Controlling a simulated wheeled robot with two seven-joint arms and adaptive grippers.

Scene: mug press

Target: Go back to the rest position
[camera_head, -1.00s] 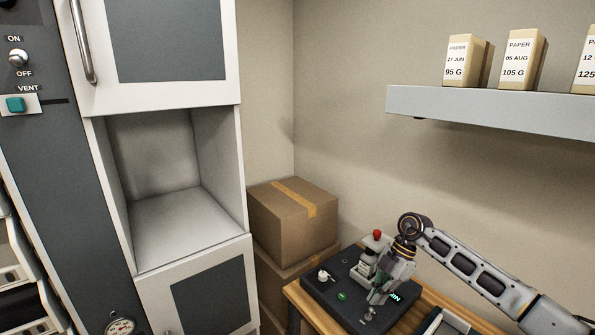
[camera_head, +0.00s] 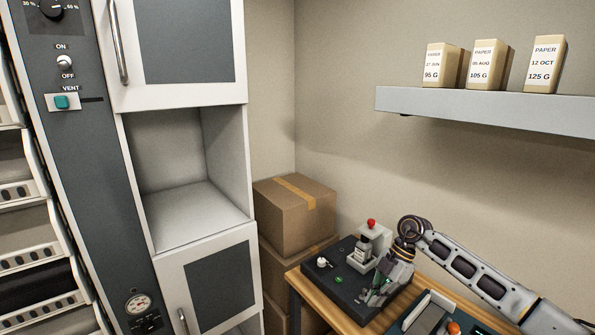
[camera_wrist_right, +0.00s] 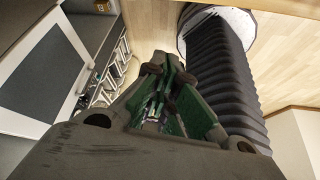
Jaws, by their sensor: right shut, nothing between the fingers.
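My right gripper (camera_head: 374,299) hangs over the right part of a black device (camera_head: 330,281) on the wooden table, shut and empty. Its arm comes in from the right edge of the head view. In the right wrist view the gripper (camera_wrist_right: 158,72) shows its dark fingers together with nothing between them. My left gripper is not in view.
A wooden table (camera_head: 296,274) carries the device with a red knob (camera_head: 371,223) and a green-edged tray (camera_head: 408,317). Cardboard boxes (camera_head: 292,218) are stacked behind it. A wall shelf (camera_head: 480,110) holds paper packs (camera_head: 484,66). A white cabinet (camera_head: 190,233) with an open compartment stands left.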

